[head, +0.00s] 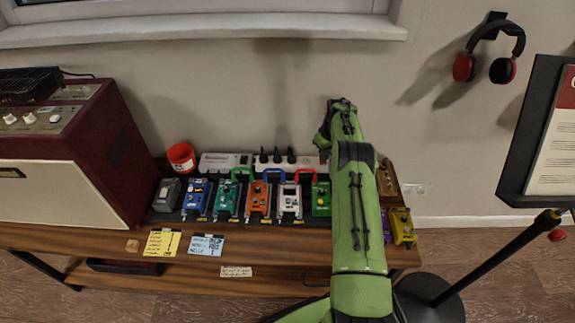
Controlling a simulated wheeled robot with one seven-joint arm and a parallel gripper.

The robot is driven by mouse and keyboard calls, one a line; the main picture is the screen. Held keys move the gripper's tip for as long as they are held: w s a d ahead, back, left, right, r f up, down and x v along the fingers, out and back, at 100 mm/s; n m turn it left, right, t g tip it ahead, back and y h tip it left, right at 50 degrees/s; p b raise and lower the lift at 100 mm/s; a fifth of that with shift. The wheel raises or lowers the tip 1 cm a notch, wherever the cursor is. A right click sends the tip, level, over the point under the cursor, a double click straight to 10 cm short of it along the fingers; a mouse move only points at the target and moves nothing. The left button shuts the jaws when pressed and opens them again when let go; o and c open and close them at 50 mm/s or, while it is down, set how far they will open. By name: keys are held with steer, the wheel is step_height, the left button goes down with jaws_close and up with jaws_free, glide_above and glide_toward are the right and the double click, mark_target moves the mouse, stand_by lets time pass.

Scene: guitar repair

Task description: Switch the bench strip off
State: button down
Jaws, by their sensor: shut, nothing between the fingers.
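A white power strip (290,165) lies along the wall at the back of the pedal board, with several black plugs standing in it. A small red spot (324,155) shows at its right end, partly covered by my arm; whether it is the lit switch I cannot tell. My green arm reaches across the right side of the pedals. My gripper (322,147) points down at the strip's right end, shut and empty. Its fingertips are mostly hidden, so I cannot tell whether they touch the strip.
Several coloured pedals (258,197) stand in a row in front of the strip. A red amplifier (110,150) is at left, beside a red cup (181,157). Yellow (163,243) and blue (207,244) notes lie at the front. A black stand (480,262) is at right.

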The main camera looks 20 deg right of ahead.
steer(key=shift+f+b, duration=0.3)
steer(key=shift+f, duration=0.2)
steer(key=shift+r+p, duration=2.15)
steer(key=shift+r, duration=1.4)
